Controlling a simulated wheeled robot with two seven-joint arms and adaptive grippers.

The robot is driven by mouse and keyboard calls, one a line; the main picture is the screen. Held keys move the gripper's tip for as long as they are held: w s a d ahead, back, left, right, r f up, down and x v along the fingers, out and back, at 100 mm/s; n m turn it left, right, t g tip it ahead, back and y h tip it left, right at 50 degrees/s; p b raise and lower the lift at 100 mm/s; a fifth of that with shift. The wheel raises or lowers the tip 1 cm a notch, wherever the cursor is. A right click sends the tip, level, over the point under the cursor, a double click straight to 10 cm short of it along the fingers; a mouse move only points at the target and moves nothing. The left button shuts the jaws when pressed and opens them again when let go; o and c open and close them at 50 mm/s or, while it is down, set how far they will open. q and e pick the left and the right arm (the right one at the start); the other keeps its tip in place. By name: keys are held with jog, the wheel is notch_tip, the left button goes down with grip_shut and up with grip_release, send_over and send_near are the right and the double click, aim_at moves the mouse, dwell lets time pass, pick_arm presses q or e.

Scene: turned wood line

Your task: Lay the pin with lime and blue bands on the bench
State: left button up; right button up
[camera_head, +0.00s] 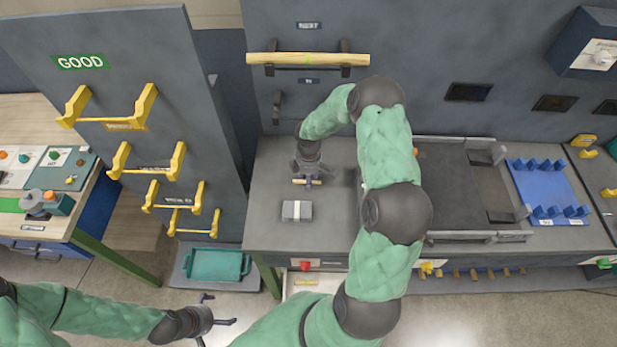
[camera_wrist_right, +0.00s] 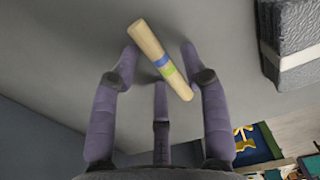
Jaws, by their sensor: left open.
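My left gripper (camera_head: 217,322) is open and empty at the lower left, away from the bench.
A grey block with a light band (camera_head: 297,211) sits on the bench just in front of my right gripper. A long wooden bar (camera_head: 270,58) rests on wall hooks behind. A dark recessed bed (camera_head: 455,185) and a blue rack (camera_head: 545,185) are to the right.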

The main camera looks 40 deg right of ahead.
notch_tip(320, 180, up, 12)
jog(key=p, duration=0.1)
jog(key=shift+r, duration=0.2)
dwell(0.5)
dwell(0.4)
